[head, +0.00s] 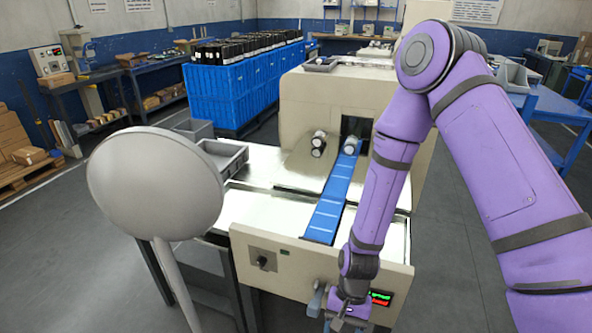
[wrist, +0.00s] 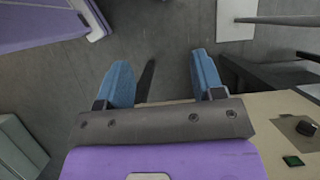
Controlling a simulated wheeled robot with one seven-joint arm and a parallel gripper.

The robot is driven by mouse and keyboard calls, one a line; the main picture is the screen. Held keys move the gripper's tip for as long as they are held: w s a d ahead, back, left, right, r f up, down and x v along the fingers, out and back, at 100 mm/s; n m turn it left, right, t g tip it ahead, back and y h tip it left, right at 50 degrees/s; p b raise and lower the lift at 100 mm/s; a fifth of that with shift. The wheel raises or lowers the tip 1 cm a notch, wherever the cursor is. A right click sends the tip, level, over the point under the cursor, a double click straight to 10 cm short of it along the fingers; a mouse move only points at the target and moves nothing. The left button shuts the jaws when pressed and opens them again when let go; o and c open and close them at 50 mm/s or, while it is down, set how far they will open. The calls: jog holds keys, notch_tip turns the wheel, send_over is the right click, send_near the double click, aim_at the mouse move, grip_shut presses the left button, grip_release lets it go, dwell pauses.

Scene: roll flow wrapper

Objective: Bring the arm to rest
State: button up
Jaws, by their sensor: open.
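My gripper (head: 338,314) hangs at the end of my purple arm, low in front of the wrapping machine's front panel (head: 285,265). In the wrist view my gripper (wrist: 160,82) has its two blue fingers spread wide apart. Nothing is between them but grey floor and a dark shadow. The arm is bent, with its forearm reaching down in front of the machine's right side. In the head view the fingertips are small and partly cut by the lower edge.
The blue conveyor belt (head: 327,212) runs into the beige machine housing (head: 300,100). A dark knob (wrist: 305,127) and a green button (wrist: 293,161) are on the panel beside my gripper. A large grey disc (head: 155,183) stands at left. Blue crates (head: 225,95) stand behind.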

jog(key=w+d+r+n+t, duration=0.1)
jog(key=w+d+r+t, duration=0.15)
jog(key=r, duration=0.65)
jog(key=w+d+r+n+t, duration=0.1)
jog(key=w+d+r, duration=0.15)
jog(key=r, duration=0.65)
jog(key=w+d+r+t, duration=0.2)
jog(key=d+r, duration=0.2)
jog(key=r, duration=0.5)
jog(key=s+d+r+t, duration=0.1)
jog(key=s+d+r, duration=0.2)
jog(key=r, duration=0.3)
jog(key=s+d+r+n+t+h, duration=0.1)
jog(key=s+d+r+t, duration=0.1)
jog(key=s+r, duration=0.4)
jog(key=s+d+r+t+h, duration=0.1)
jog(key=s+d+r, duration=0.4)
jog(key=r, duration=0.3)
jog(key=shift+s+r+n, duration=0.2)
jog(key=shift+r+n, duration=0.05)
jog(key=shift+n, duration=0.05)
jog(key=shift+t, duration=0.25)
